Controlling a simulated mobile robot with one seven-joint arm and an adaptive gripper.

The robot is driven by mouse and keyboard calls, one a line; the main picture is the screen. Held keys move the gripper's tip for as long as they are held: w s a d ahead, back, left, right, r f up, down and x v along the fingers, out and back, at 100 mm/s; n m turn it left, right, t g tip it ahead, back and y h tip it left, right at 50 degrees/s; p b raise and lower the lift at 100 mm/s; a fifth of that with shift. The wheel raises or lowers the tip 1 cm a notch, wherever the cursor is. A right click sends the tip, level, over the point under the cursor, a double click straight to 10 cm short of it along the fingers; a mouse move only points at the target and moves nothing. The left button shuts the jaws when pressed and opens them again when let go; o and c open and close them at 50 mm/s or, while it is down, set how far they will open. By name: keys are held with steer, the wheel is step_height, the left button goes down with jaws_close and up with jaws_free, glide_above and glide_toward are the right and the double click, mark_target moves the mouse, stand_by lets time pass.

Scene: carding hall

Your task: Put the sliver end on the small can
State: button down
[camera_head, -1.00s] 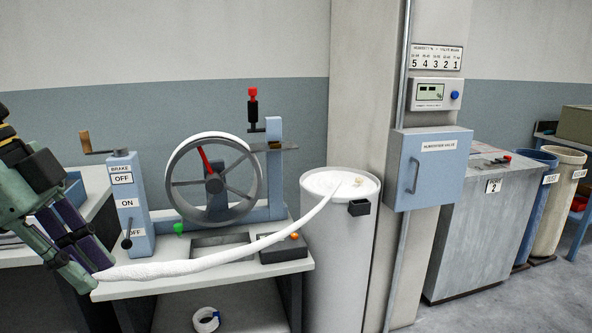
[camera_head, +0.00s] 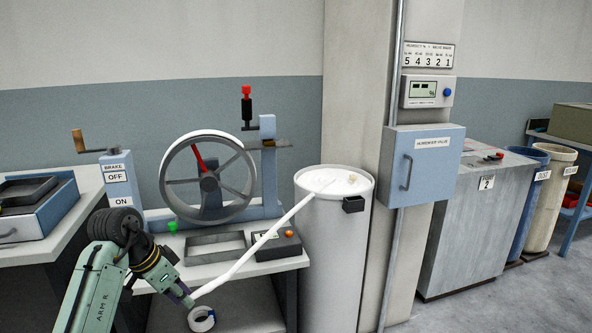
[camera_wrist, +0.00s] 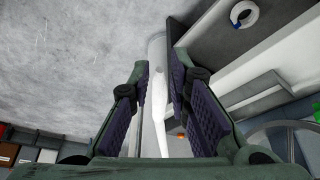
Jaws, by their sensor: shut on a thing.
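The white sliver (camera_head: 252,248) runs as a slanting rope from the top of a tall white can (camera_head: 338,260) down to my gripper (camera_head: 190,301). My gripper is low in front of the bench, left of the can, shut on the sliver near its lower end. In the wrist view the sliver (camera_wrist: 158,100) lies between the two purple-padded fingers of my gripper (camera_wrist: 158,82). How far its free end sticks out is hard to see. I cannot make out a separate small can.
A wheel (camera_head: 209,178) on a blue stand and a brake box (camera_head: 119,178) stand on the bench. A white ring (camera_head: 202,319) is below my gripper. A valve cabinet (camera_head: 428,165), a grey cabinet (camera_head: 478,225) and bins stand at right. Floor at front right is clear.

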steer(key=w+d+f+n+y, duration=0.1)
steer(key=d+f+n, duration=0.1)
steer(key=d+f, duration=0.45)
steer(key=w+d+f+n, duration=0.1)
steer(key=w+d+f, duration=0.15)
steer(key=f, duration=0.75)
steer(key=d+f+n+y, duration=0.1)
steer(key=d+f+n, duration=0.1)
steer(key=d+f, duration=0.45)
steer(key=s+d+f+n, duration=0.1)
steer(key=s+d+f, duration=0.2)
steer(key=f, duration=0.3)
steer(key=s+d+f+n, duration=0.1)
steer(key=s+d+f, duration=0.2)
steer(key=f, duration=0.3)
steer(key=s+d+f+n+t+y, duration=0.1)
steer(key=s+d+f, duration=0.3)
steer(key=s+f, duration=0.1)
steer(key=shift+s+f+b, duration=0.3)
steer(key=shift+f+b, duration=0.05)
steer(key=shift+f, duration=0.05)
steer(key=shift+w+a, duration=0.15)
